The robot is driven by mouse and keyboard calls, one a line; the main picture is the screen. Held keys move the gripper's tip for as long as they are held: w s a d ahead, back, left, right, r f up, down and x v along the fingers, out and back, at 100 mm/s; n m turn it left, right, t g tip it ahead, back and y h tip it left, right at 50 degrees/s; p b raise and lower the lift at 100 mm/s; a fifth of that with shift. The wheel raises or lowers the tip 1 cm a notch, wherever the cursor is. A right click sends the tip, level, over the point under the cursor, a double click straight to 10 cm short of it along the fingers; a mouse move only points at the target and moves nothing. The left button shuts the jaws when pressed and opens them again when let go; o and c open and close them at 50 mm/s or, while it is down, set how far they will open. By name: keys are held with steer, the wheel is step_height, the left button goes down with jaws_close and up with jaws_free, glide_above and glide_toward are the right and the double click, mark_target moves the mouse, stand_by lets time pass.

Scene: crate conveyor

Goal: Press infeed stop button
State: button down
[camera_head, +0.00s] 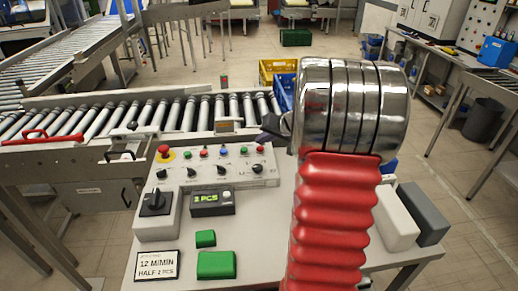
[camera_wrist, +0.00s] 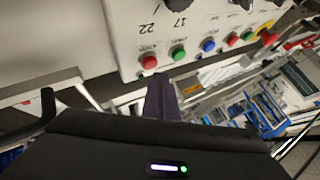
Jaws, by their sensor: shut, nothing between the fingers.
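The control panel (camera_head: 215,170) stands on the table with a row of small coloured buttons and a red mushroom button on yellow (camera_head: 164,151) at its left end. A red button (camera_head: 260,148) is at the right end of the row; it also shows in the wrist view (camera_wrist: 149,62). The button labels are too small to read, so I cannot tell which is infeed stop. My gripper (camera_head: 264,137) is shut and empty, just behind that right-end red button. In the wrist view its dark fingertips (camera_wrist: 160,78) point towards this button; contact is not visible.
A roller conveyor (camera_head: 150,115) runs behind the panel. Yellow (camera_head: 277,68) and blue (camera_head: 284,92) crates stand beyond my gripper. A selector switch box (camera_head: 155,212), a counter display (camera_head: 212,202) and green blocks (camera_head: 216,265) are in front of the panel.

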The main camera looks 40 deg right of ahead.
mark_target(262, 152)
steer(key=shift+r, duration=0.1)
steer(key=shift+r, duration=2.4)
steer(key=s+a+r+n+g+y, duration=0.1)
steer(key=s+a+r+n, duration=0.15)
steer(key=a, duration=0.95)
steer(key=s+a+r+n+g+y, duration=0.1)
steer(key=s+a+r+n, duration=0.15)
steer(key=a, duration=0.85)
steer(key=s+a+f+n+g+h, duration=0.1)
steer(key=s+a+f+n+h, duration=0.1)
steer(key=s+a, duration=1.2)
steer(key=s+n, duration=0.1)
steer(key=s, duration=0.3)
steer(key=shift+s+a+f+n+g, duration=0.2)
steer(key=shift+a+n+g, duration=0.1)
steer(key=shift+n, duration=0.1)
